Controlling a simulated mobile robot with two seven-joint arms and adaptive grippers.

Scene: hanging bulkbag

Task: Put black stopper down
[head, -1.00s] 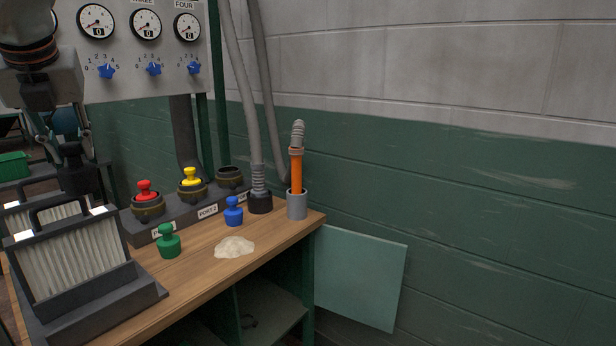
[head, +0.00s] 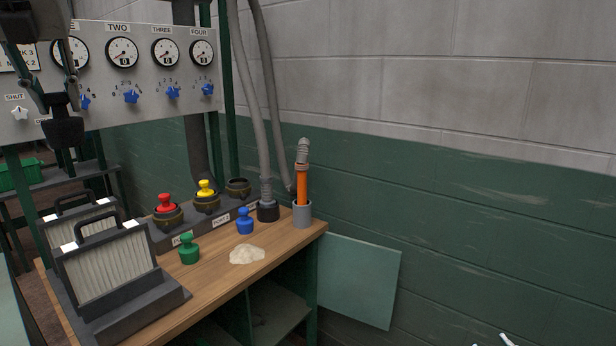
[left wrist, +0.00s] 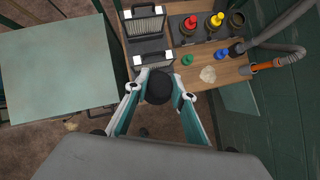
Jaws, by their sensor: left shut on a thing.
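My left gripper (head: 60,102) is at the left of the head view, in front of the gauge panel. It is shut on the black stopper (head: 63,132), which hangs below the fingers, above the bench and clear of it. In the left wrist view the stopper (left wrist: 159,88) is round and dark between the fingertips, near the front filter's handle in the picture.
The wooden bench (head: 215,285) holds two framed filters (head: 108,275), a green stopper (head: 189,250), a blue stopper (head: 245,222) and a pale powder heap (head: 247,255). Red (head: 166,203) and yellow (head: 206,188) stoppers sit in ports; another port (head: 238,187) is open. Bare wood lies at the front edge.

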